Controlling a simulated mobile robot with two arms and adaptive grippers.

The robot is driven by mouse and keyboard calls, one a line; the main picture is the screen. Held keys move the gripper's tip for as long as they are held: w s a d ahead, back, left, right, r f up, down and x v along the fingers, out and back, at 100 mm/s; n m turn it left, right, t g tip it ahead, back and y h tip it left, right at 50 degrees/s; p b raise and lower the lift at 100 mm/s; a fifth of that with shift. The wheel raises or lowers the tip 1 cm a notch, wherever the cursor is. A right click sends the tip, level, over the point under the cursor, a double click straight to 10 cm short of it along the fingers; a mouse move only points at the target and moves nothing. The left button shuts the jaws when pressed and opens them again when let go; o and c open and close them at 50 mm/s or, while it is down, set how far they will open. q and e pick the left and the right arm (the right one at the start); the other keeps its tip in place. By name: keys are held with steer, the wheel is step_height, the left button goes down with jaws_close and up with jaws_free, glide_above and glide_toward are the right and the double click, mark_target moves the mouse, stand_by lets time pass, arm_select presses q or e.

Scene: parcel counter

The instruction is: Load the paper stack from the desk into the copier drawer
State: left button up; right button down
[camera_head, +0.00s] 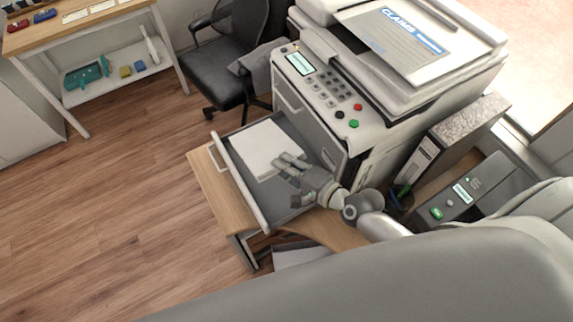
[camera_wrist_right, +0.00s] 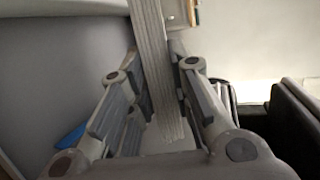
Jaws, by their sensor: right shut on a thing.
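The white paper stack (camera_head: 265,146) is over the open copier drawer (camera_head: 247,190), within its outline in the head view. I cannot tell whether it rests on the drawer floor or is held just above it. My right gripper (camera_head: 284,170) is shut on the stack's near right edge. In the right wrist view the stack's layered edge (camera_wrist_right: 153,45) runs between the fingers of the right gripper (camera_wrist_right: 154,70). The copier (camera_head: 345,95) stands behind the drawer. My left gripper is not in view.
A desk (camera_head: 213,190) lies under the drawer. A grey binder (camera_head: 445,140) and a dark device with a small screen (camera_head: 465,195) stand right of the copier. An office chair (camera_head: 235,65) is behind. A side table (camera_head: 80,25) stands at the back left. The floor at left is clear.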

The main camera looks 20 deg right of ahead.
steer(key=shift+w+a+f+b, duration=0.15)
steer(key=shift+w+f+b, duration=0.15)
steer(key=shift+f+b, duration=0.25)
steer(key=shift+w+f, duration=0.2)
steer(key=shift+f, duration=0.2)
arm_select(q)
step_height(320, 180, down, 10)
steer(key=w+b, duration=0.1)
steer(key=b, duration=0.7)
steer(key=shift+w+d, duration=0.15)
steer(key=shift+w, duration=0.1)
arm_select(e)
steer(key=shift+w+a+f, duration=0.1)
steer(key=shift+w+f, duration=0.45)
steer(key=shift+f, duration=0.85)
steer(key=shift+w+a+f, duration=0.1)
steer(key=shift+w+f, duration=0.45)
steer(key=shift+f, duration=0.8)
steer(key=shift+w+a+f, duration=0.1)
steer(key=shift+w+f, duration=0.45)
steer(key=shift+f, duration=0.85)
